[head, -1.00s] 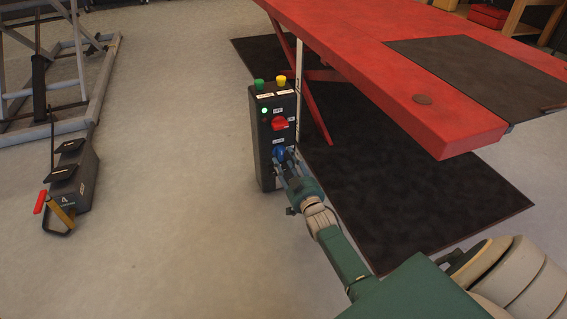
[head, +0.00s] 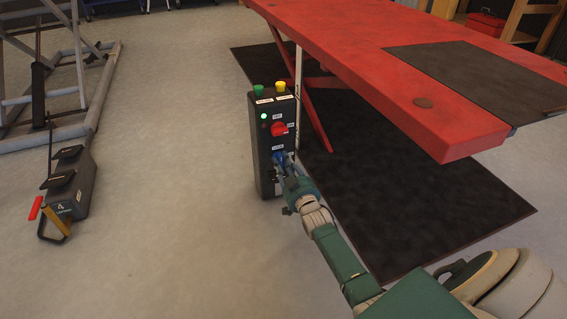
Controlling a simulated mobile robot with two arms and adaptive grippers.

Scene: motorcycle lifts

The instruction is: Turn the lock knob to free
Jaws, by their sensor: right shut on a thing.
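A black control box (head: 262,178) stands upright beside the red lift. It has a green button (head: 258,87) and a yellow button (head: 280,86) on top, a lit green lamp (head: 264,116) and a red rotary switch (head: 279,129) on its front. A blue knob (head: 278,155) sits low on the front, below a small label. My right gripper (head: 281,165) is at the blue knob, shut on it, and its fingers hide part of it. Which way the knob points is too small to tell. My left gripper is not in view.
The red lift table (head: 375,80) overhangs to the right of the box, above a black floor mat (head: 400,205). A dark foot pump (head: 70,185) with a red handle and a grey frame (head: 80,90) stand at left. The floor between is clear.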

